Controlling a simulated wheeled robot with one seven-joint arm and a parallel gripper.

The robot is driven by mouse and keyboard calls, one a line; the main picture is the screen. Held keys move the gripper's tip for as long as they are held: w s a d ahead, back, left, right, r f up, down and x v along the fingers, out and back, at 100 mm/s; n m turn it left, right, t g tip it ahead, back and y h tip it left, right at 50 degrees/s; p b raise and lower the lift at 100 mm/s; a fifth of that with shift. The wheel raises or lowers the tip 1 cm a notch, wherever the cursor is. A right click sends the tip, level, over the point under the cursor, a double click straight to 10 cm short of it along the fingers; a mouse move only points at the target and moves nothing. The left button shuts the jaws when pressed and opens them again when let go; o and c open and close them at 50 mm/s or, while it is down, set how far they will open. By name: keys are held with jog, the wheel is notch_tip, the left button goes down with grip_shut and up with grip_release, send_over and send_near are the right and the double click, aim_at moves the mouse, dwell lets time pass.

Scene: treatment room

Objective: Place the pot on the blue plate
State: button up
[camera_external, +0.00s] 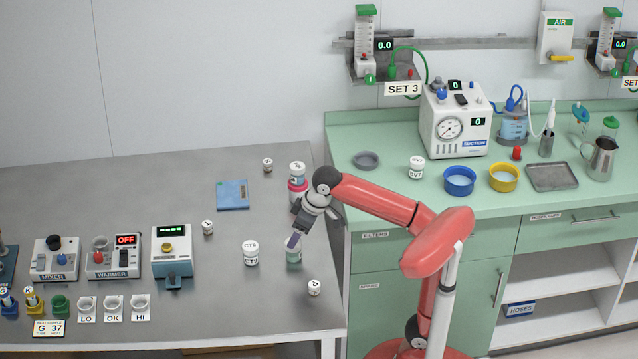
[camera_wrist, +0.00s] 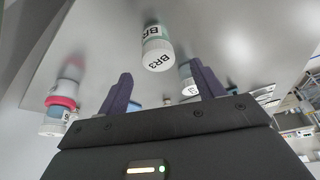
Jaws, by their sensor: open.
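The blue plate (camera_external: 232,195) is a flat square on the grey table, bare on top. A pot with a green body and white lid (camera_external: 294,256) stands near the table's right side. In the wrist view a pot marked BR3 (camera_wrist: 155,50) shows ahead, between the lines of my fingers; it looks like the same pot. My gripper (camera_external: 292,241) is open, its fingers close to the pot's top in the outside view. The wrist view shows nothing between its fingertips (camera_wrist: 162,86). Whether they touch the pot I cannot tell. Which pot the task means is not clear.
A white pot marked CT5 (camera_external: 250,254) stands left of the green one. Small white pots (camera_external: 314,287) (camera_external: 208,227) (camera_external: 267,165) and a pink-banded pot (camera_external: 298,190) stand around. The warmer (camera_external: 113,257) and other devices line the left. Bare table lies around the plate.

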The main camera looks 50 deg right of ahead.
aim_at(286, 244)
notch_tip(286, 244, up, 5)
jog(key=shift+s+a+f+m+y, duration=0.1)
jog(key=shift+a+f+m+y, duration=0.1)
jog(key=shift+f+m+y, duration=0.15)
jog(key=s+a+m+t+y+b, duration=0.35)
jog(key=m+y, duration=0.35)
jog(key=m, duration=0.8)
jog(key=d+m+t+y+b, duration=0.25)
jog(key=d+m+t, duration=0.45)
jog(key=m, duration=1)
jog(key=shift+g+h, duration=0.25)
jog(key=shift+h, duration=0.15)
jog(key=f, duration=0.7)
jog(key=w+f, duration=0.1)
jog(key=f, duration=0.2)
jog(key=shift+f, duration=0.15)
jog(key=shift+w+a+f, duration=0.1)
jog(key=shift+w+a, duration=0.1)
jog(key=shift+w, duration=0.1)
jog(key=x, duration=0.2)
jog(key=b+x, duration=0.1)
jog(key=x, duration=0.4)
jog(key=shift+a+r+b, duration=0.1)
jog(key=shift+r+b, duration=0.2)
jog(key=shift+b, duration=0.1)
jog(key=shift+s, duration=0.1)
